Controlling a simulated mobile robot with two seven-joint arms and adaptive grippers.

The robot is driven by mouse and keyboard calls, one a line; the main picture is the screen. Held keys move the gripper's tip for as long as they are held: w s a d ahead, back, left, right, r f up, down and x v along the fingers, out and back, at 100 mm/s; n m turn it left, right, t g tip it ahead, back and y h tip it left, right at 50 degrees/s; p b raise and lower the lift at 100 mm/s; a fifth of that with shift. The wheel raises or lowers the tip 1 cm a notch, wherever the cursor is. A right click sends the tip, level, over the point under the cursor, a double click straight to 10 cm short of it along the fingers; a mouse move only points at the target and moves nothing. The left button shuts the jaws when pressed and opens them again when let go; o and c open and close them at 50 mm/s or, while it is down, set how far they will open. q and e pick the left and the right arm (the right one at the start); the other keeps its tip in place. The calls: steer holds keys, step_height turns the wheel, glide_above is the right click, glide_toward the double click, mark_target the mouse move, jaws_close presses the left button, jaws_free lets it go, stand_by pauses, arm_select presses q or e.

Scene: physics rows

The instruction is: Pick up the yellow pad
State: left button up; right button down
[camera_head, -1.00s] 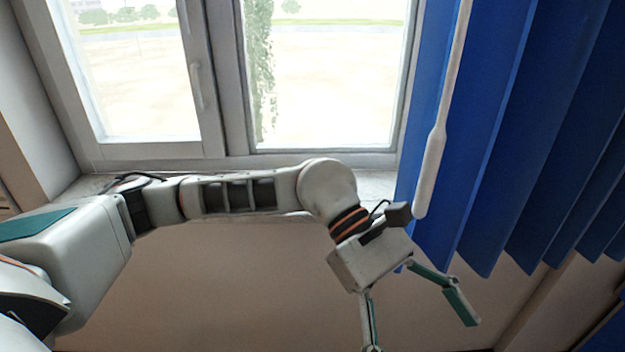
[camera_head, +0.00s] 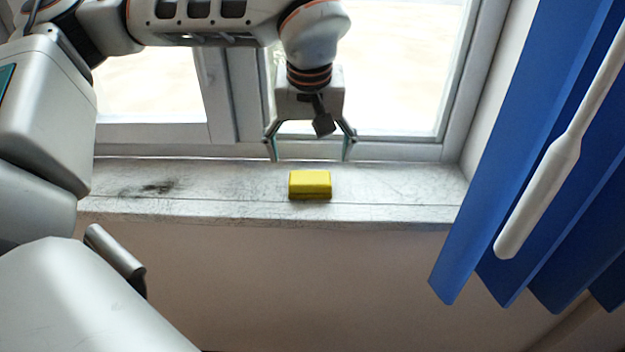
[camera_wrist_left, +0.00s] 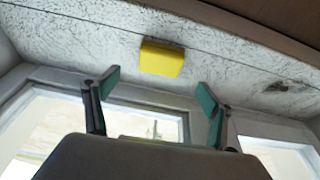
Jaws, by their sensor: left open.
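The yellow pad (camera_head: 310,184) is a small block lying on the white, scuffed window sill (camera_head: 230,190), close to the sill's front edge. My left gripper (camera_head: 310,158) is open and empty, its fingers pointing down, above and behind the pad in the head view. In the left wrist view the pad (camera_wrist_left: 161,58) lies beyond the two green-tipped fingers of the left gripper (camera_wrist_left: 157,92), roughly centred between them and apart from them. My right gripper is not in view.
The window frame (camera_head: 222,95) stands right behind the sill. Blue blind slats (camera_head: 500,170) and a white wand (camera_head: 540,195) hang at the right. The sill is clear on both sides of the pad, with a dark stain (camera_head: 155,187) at the left.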

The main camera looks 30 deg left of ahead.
mark_target(310, 178)
arm_select(q)
steer(key=shift+x, duration=1.55)
steer(key=x, duration=0.2)
steer(key=b+x, duration=0.1)
steer(key=shift+s+f, duration=0.2)
steer(key=shift+f, duration=0.2)
steer(key=shift+w+f, duration=0.15)
steer(key=shift+f, duration=0.1)
steer(key=c, duration=1.3)
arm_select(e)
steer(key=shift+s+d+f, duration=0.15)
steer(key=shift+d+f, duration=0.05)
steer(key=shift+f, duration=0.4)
